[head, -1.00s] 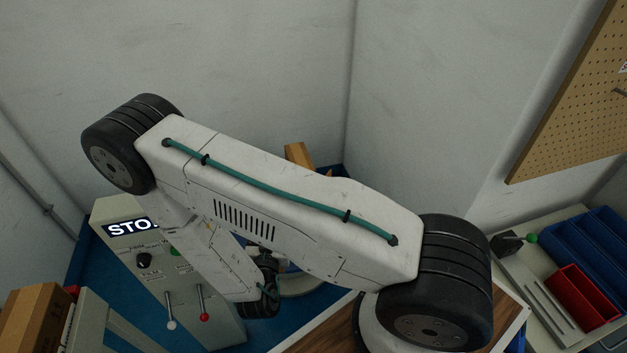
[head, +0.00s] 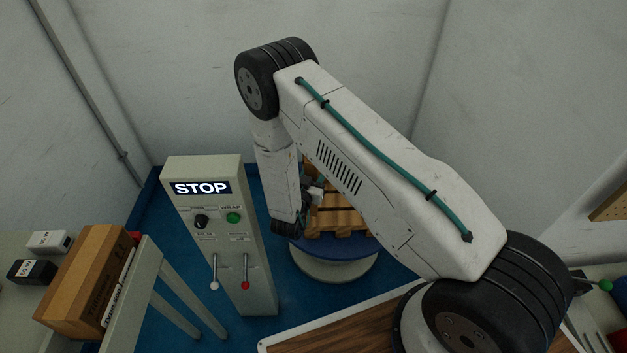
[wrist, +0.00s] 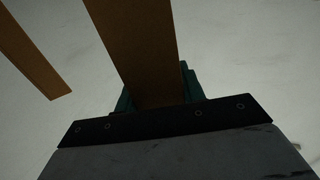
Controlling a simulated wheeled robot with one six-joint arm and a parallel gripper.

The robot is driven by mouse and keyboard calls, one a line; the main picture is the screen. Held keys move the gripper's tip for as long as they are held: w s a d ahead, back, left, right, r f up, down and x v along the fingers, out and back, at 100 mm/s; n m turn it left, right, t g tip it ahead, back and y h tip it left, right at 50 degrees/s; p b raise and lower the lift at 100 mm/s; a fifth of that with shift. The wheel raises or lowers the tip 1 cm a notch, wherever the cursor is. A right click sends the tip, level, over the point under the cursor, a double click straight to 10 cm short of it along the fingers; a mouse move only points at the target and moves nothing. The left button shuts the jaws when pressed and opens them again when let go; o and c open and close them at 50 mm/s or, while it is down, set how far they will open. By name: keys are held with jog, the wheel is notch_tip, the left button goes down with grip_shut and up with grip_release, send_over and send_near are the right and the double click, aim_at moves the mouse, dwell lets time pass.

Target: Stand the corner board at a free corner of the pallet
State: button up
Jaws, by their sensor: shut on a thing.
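The corner board (wrist: 135,45) is a long brown strip held in my gripper (wrist: 158,92), between its dark green fingers in the wrist view. It runs up past the top edge of that view, so its far end is out of sight. A second brown strip (wrist: 30,55) shows apart from it at the left, against a pale surface; I cannot tell what it belongs to. In the head view, the wooden pallet load (head: 338,218) sits on a round blue turntable (head: 345,266), partly hidden behind my arm. My gripper is mostly hidden there, close to the load's left side.
A grey control cabinet (head: 225,260) with a lit STOP sign and two levers stands left of the turntable. A brown box (head: 85,280) lies on a bench at the left. A wood-topped table (head: 335,325) is in front. Walls close off the back.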

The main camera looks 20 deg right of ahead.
jog(key=shift+f, duration=1.9)
jog(key=o, duration=1.2)
